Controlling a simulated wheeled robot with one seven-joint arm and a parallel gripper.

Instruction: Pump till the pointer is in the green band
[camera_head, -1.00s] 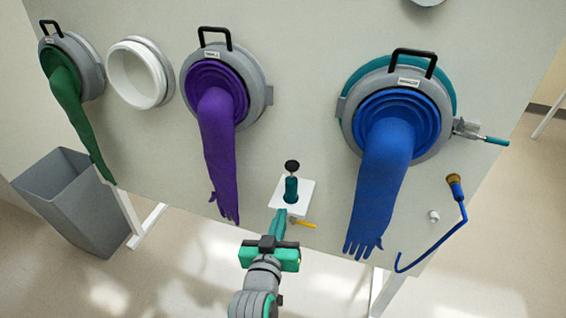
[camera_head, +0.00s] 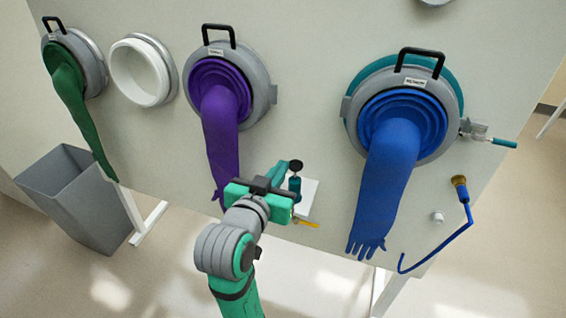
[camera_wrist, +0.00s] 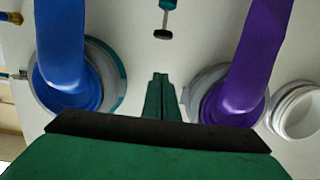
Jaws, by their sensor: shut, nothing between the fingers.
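The hand pump, a teal cylinder (camera_head: 295,190) with a black round knob (camera_head: 295,166) on top, stands on a white bracket (camera_head: 310,194) on the panel. My gripper (camera_head: 280,168) is shut and empty, its fingertips close to the knob, just left of it in the head view. I cannot tell there whether they touch. In the wrist view the shut fingers (camera_wrist: 160,80) point toward the pump's knob (camera_wrist: 162,34), with a gap showing between them. No dial face, pointer or green band can be made out.
A purple glove (camera_head: 220,140) hangs left of the pump and a blue glove (camera_head: 385,180) right of it. A yellow lever (camera_head: 306,224) sticks out below the bracket. A blue hose (camera_head: 440,243) hangs at right. A grey bin (camera_head: 80,195) stands at left.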

